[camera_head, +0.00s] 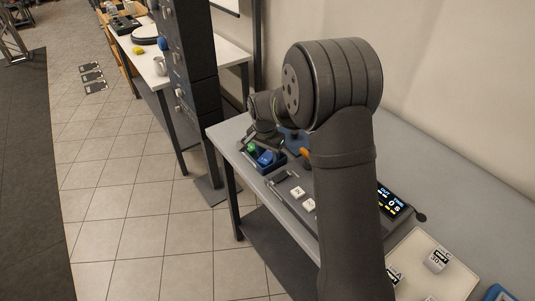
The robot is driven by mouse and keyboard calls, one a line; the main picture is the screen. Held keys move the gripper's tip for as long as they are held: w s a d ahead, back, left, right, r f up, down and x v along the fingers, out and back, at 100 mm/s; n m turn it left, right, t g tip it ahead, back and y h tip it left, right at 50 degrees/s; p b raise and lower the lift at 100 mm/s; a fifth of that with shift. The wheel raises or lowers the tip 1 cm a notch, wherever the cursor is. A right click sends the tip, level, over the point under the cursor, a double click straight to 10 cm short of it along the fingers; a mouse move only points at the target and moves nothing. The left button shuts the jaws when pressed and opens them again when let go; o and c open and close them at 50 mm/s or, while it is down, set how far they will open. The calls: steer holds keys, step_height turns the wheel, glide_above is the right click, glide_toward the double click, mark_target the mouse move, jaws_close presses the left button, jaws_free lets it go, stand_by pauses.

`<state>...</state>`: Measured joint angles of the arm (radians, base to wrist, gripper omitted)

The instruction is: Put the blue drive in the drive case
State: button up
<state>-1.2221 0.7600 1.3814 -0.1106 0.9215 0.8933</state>
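A small dark-blue open box (272,169), which looks like the drive case, sits near the front left edge of the grey table. A brighter blue piece (266,158), likely the blue drive, shows in or just above it. A green piece (252,147) is beside it at the box's back left. My gripper (262,148) points down right over the box, close to the blue piece. Its fingers are too small and dark to tell whether they are open or hold the blue piece.
Two white labelled blocks (297,191) and a dark bar lie in front of the box. An orange item (305,152) stands behind, partly hidden by my arm. A lit display (390,200) and a cream board (430,264) are at right. A dark column rises beyond the table's left end.

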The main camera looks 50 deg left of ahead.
mark_target(268, 155)
steer(key=shift+r, duration=0.1)
step_height(268, 155, up, 12)
steer(key=s, duration=0.1)
steer(key=shift+s+d, duration=0.2)
steer(key=shift+d, duration=0.05)
steer(key=f, duration=0.4)
steer(key=w+f, duration=0.1)
steer(key=f, duration=0.7)
steer(key=shift+w+a+f, duration=0.15)
steer(key=shift+w+a, duration=0.05)
step_height(268, 155, up, 2)
steer(key=shift+r, duration=0.25)
steer(key=shift+a+r, duration=0.1)
steer(key=shift+r, duration=0.65)
